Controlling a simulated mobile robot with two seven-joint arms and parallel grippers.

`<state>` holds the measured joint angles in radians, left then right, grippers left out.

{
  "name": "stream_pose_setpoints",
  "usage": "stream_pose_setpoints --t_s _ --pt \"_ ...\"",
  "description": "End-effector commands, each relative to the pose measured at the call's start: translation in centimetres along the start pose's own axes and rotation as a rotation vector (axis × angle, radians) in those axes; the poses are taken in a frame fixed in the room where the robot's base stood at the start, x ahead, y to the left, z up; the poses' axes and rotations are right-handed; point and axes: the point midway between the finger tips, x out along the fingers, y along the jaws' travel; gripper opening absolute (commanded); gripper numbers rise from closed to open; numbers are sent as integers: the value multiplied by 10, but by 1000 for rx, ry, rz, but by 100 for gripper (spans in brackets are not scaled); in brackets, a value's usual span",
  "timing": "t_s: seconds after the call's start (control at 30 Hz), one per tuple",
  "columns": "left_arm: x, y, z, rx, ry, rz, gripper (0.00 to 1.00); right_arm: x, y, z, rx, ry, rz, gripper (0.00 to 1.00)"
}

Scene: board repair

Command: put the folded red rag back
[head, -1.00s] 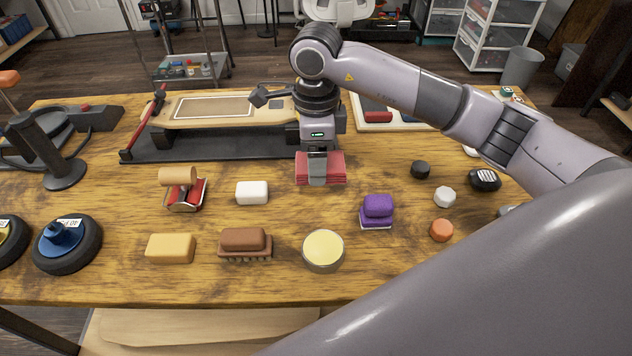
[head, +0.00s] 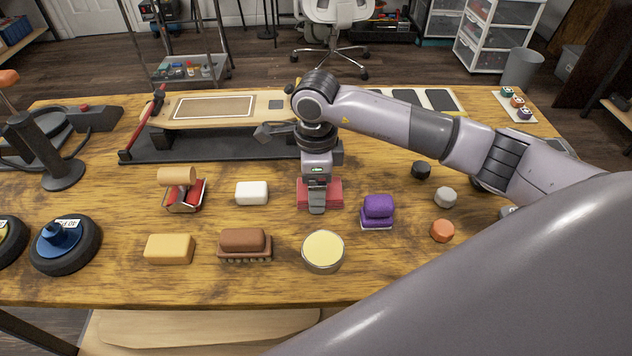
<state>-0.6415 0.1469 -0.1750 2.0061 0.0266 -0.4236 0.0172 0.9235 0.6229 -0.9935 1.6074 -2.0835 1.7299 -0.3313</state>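The folded red rag (head: 335,194) is a layered red block near the middle of the workbench (head: 120,215), between the white block and the purple sponge. My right gripper (head: 317,205) points down over it. Its near finger lies across the rag's front face and hides its middle. The far finger is hidden behind the rag. The gripper looks shut on the rag. The rag's lower edge looks at or close to the bench top; I cannot tell if it touches. A small green light shows on the gripper. My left gripper is out of view.
A white block (head: 251,193), purple sponge (head: 378,206), brown brush (head: 244,242), tan block (head: 169,248) and round yellow tin (head: 323,250) stand around. A red roller tool (head: 184,190) is at left. A wooden skateboard deck (head: 185,122) lies behind on a black stand.

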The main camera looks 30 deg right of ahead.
Motion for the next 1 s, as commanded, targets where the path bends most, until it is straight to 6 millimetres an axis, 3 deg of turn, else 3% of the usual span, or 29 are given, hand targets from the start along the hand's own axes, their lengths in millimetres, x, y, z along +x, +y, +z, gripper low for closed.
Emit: stream_pose_setpoints --t_s 0.47,0.8,1.0 --pt "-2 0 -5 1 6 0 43 -10 -1 0 0 -1 -2 93" --pt "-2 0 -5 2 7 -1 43 -81 -1 0 0 -2 -4 93" --pt "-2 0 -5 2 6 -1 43 -113 -1 0 1 -1 -2 93"
